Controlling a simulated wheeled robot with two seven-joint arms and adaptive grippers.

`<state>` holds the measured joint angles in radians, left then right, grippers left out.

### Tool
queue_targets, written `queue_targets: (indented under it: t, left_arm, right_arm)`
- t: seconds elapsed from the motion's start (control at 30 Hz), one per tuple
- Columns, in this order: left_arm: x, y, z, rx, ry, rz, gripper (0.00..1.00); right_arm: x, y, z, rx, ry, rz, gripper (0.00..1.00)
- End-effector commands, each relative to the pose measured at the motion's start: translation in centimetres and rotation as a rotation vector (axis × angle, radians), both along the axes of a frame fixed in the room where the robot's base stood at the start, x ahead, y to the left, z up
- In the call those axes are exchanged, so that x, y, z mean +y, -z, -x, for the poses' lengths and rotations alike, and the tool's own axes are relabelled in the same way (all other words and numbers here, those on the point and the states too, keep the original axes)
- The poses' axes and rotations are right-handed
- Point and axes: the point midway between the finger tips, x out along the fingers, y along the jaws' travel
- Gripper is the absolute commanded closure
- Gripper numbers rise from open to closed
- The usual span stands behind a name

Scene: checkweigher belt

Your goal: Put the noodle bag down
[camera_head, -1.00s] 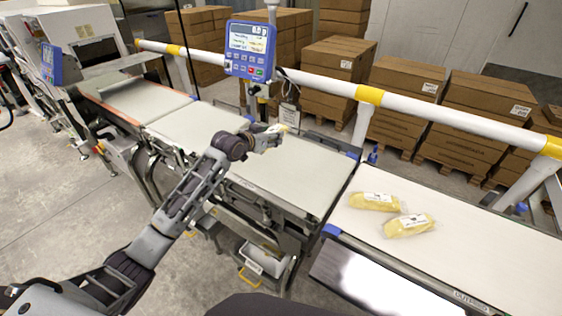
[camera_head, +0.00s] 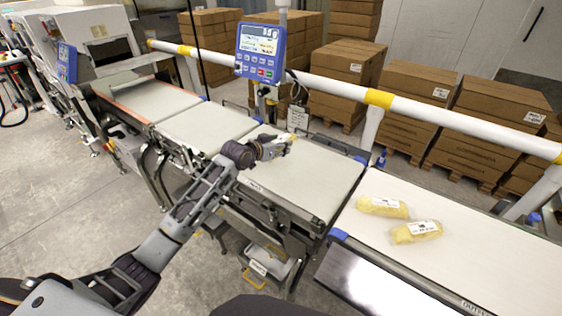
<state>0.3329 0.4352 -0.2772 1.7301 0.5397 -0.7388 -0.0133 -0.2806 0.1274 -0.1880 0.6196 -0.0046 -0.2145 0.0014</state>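My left gripper (camera_head: 284,144) is over the weighing belt (camera_head: 310,180) in the middle of the line, below the blue display. A small pale yellow patch shows at its fingertips. It is too small to tell whether this is part of a noodle bag, and the hand hides the gap between the fingers. Two yellow noodle bags with white labels lie on the right-hand belt (camera_head: 485,250): one farther back (camera_head: 383,207), one nearer (camera_head: 417,232). They lie close together, clear of my gripper. My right gripper is not in view.
A blue display (camera_head: 260,52) stands on a post behind the belts. A white rail with yellow bands (camera_head: 430,108) runs along the back. Stacked cartons (camera_head: 405,112) stand behind it. The right-hand belt is bare around the two bags.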

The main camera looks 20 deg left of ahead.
Motion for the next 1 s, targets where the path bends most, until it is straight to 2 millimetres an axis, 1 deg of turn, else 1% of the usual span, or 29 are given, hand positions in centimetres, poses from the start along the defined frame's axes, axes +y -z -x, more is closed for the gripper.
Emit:
queue_targets:
  t: [0.1,0.2,0.3,0.73,0.87,1.0]
  left_arm:
    - [0.0,1.7,0.0,0.0,-0.001,0.002,0.84]
    - [0.0,2.9,0.0,-0.001,0.0,0.001,0.84]
    - [0.0,3.5,0.0,-0.002,0.0,0.002,0.84]
    - [0.0,4.0,0.0,-0.002,0.0,0.001,0.84]
    - [0.0,5.0,0.0,-0.002,0.0,0.001,0.84]
    - [0.0,6.5,0.0,-0.001,0.0,0.001,0.84]
  right_arm:
    - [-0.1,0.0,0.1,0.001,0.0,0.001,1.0]
    - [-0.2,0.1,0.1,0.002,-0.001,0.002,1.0]
    - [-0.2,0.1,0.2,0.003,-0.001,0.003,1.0]
    - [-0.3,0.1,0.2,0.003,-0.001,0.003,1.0]
    - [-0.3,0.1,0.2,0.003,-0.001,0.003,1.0]
    - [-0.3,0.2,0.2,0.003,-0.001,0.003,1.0]
